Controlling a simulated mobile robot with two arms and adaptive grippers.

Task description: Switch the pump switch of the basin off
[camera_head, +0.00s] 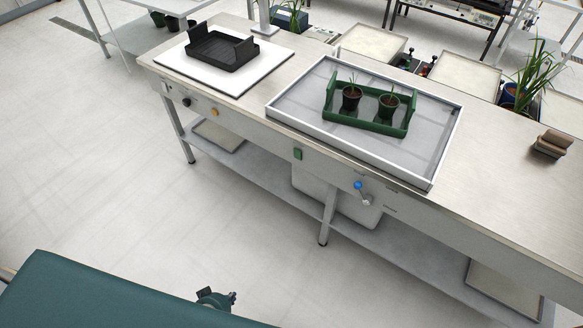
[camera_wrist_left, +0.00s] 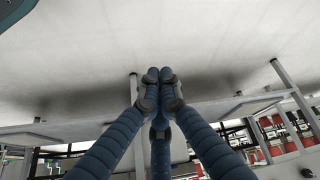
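The basin (camera_head: 283,106) is a shallow white-rimmed tray set in the steel bench. On the bench front below it is a small green switch (camera_head: 298,154), which looks like the pump switch; its position is too small to read. A blue knob (camera_head: 358,185) with a grey fitting is further right on that front. My left gripper (camera_head: 233,297) is at the bottom of the head view, well apart from the bench. In the left wrist view its blue fingers (camera_wrist_left: 160,76) meet at the tips with nothing seen between them. My right gripper is not in view.
A green carrier (camera_head: 365,124) with two potted plants stands in the basin. A black tray (camera_head: 222,52) sits on a white plate at the bench's left. Black (camera_head: 186,102) and orange (camera_head: 214,112) knobs are on the left front. The floor before the bench is clear.

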